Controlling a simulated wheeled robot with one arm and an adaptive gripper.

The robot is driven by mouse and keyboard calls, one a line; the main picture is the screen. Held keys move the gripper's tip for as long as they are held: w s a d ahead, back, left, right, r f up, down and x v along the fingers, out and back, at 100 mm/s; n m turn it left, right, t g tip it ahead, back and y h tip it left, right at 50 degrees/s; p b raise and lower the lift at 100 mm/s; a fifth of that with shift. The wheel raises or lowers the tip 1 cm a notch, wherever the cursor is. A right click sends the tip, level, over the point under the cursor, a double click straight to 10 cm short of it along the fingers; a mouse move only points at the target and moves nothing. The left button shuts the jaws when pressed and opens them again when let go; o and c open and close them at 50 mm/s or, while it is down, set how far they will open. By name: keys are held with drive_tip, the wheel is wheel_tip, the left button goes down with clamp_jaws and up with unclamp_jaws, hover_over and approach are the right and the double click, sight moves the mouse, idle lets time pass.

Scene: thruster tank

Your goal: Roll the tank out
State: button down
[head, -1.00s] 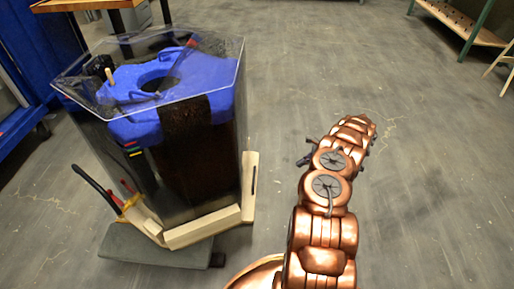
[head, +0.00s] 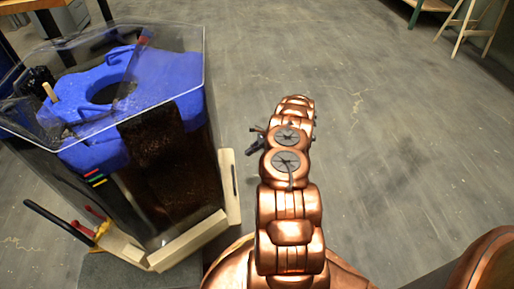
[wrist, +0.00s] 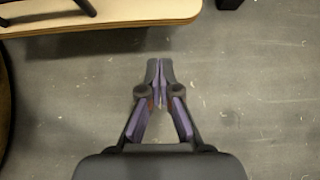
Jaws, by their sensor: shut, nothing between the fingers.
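The tank (head: 185,140) stands at the left in the head view. It is a clear, dark-tinted box with a blue piece (head: 140,85) inside that has a round hole. Its foot sits in a pale wooden frame (head: 190,240) on a dark base, partly cut off by the lower edge. My gripper (head: 252,140) is to the right of the tank, apart from it, and small behind my copper arm. In the wrist view my gripper (wrist: 160,64) is shut and empty above bare floor. A pale wooden edge (wrist: 120,12) lies ahead of it, at the upper left.
Tools with black and red handles (head: 62,222) stick up at the frame's left corner. A wooden-topped table (head: 30,5) is behind the tank at upper left. A green-legged bench (head: 430,6) stands at upper right. The grey floor (head: 400,130) between is clear.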

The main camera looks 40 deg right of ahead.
drive_tip(key=w+a, duration=0.1)
drive_tip(key=a, duration=0.1)
drive_tip(key=w+a+f+b, duration=0.1)
drive_tip(key=a, duration=0.1)
drive_tip(key=shift+w, duration=0.4)
